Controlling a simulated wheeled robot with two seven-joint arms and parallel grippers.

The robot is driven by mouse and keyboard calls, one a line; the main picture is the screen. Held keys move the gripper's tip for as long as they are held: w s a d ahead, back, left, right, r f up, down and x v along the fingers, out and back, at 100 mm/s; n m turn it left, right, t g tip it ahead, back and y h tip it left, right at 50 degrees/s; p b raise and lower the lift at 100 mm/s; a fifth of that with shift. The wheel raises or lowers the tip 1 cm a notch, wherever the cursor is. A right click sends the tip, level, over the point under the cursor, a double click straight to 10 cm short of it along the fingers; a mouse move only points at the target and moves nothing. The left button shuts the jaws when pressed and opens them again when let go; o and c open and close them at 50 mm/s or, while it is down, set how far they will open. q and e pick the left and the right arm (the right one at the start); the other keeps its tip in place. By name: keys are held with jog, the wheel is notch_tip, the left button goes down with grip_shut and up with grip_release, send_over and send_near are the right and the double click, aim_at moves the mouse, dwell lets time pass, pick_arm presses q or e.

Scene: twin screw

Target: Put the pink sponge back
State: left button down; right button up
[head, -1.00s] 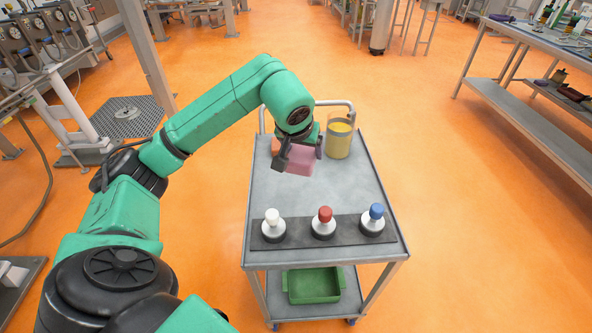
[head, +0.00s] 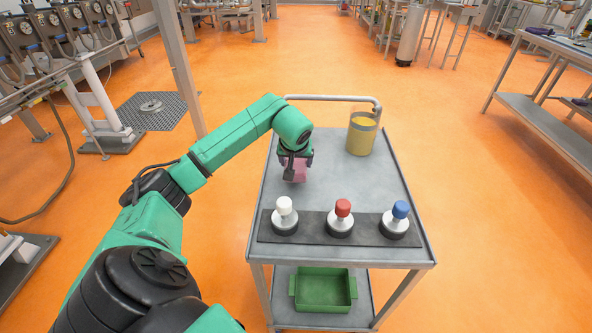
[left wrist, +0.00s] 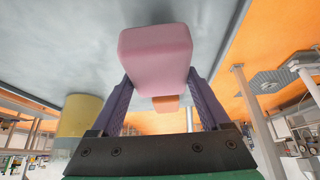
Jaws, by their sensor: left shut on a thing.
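The pink sponge (head: 295,174) is held in my left gripper (head: 296,168), over the left part of the grey cart top (head: 345,186). In the left wrist view the sponge (left wrist: 155,50) sits between the two fingers, which are shut on it, and its end sticks out past their tips. An orange block (left wrist: 166,103) shows behind the sponge in that view; I cannot tell what it is. The gap between sponge and cart top cannot be judged. My right gripper is not in view.
A clear container with yellow contents (head: 361,136) stands at the cart's back right. A dark strip (head: 313,233) at the front holds white-, red- and blue-topped knobs. A green tray (head: 323,291) is on the lower shelf. The cart's middle right is clear.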

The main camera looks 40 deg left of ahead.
aim_at(296, 169)
pick_arm(q)
jog(key=shift+f, duration=1.65)
grip_release()
jog(key=shift+f, duration=0.1)
jog(key=shift+r, duration=0.25)
jog(key=shift+s+d+r, duration=0.15)
jog(key=shift+r, duration=0.15)
jog(key=v, duration=1.1)
jog(key=shift+b, duration=0.3)
